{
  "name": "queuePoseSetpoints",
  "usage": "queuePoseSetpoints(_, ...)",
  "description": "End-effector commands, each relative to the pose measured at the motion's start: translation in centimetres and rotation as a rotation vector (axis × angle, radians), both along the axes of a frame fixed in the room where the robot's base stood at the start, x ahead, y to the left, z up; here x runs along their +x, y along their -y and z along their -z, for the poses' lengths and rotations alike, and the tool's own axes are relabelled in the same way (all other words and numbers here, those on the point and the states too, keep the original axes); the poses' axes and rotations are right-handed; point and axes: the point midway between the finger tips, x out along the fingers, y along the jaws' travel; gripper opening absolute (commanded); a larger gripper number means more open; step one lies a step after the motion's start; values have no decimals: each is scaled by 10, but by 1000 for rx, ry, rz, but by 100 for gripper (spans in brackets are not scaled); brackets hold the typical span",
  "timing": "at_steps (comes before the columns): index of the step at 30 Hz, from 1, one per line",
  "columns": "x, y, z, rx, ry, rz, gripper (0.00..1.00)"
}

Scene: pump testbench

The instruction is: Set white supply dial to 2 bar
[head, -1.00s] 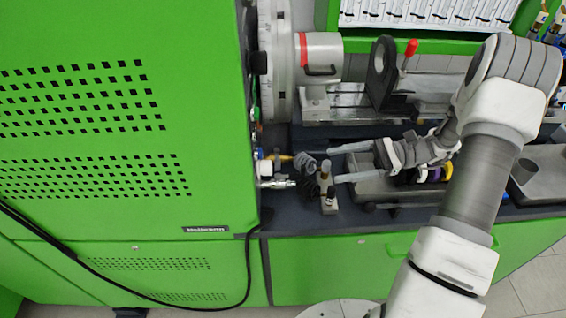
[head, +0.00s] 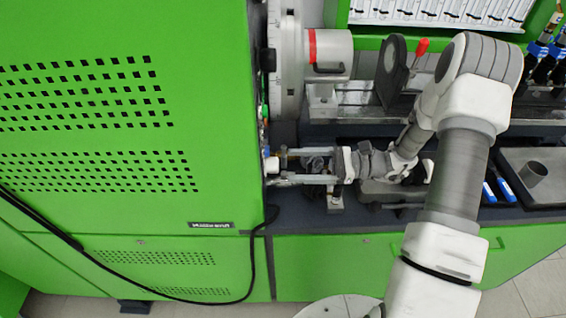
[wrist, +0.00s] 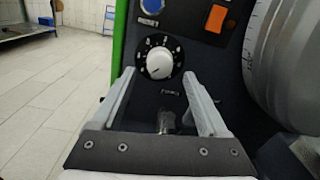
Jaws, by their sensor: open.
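The white supply dial (wrist: 159,62) is a round white knob on a black numbered scale, on a dark panel in the wrist view. A small dark mark on it seems to point to the lower left; the numbers are too blurred to read. In the head view a white knob (head: 271,165), likely the same dial, sticks out from the green cabinet's right side. My gripper (wrist: 159,75) is open and empty. Its two fingers point at the panel, one on either side of the dial and slightly below its centre. Whether they touch it I cannot tell.
Above the dial are a blue reset-labelled part (wrist: 151,7) and an orange switch (wrist: 216,18). A big grey cylinder (wrist: 285,60) stands close on the right. Below the dial is a metal fitting (wrist: 165,122). The green cabinet (head: 120,80) fills the left.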

Motion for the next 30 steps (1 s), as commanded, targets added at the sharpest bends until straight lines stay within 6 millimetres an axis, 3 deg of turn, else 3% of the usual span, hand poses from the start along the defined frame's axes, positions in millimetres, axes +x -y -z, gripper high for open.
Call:
queuePoseSetpoints(3,0,-21,-1,0,-2,-3,77)
queuePoseSetpoints(7,1,-35,0,0,0,-2,77)
queuePoseSetpoints(19,2,-42,0,-1,-1,1,77)
queuePoseSetpoints(30,2,-41,0,-1,-1,0,10)
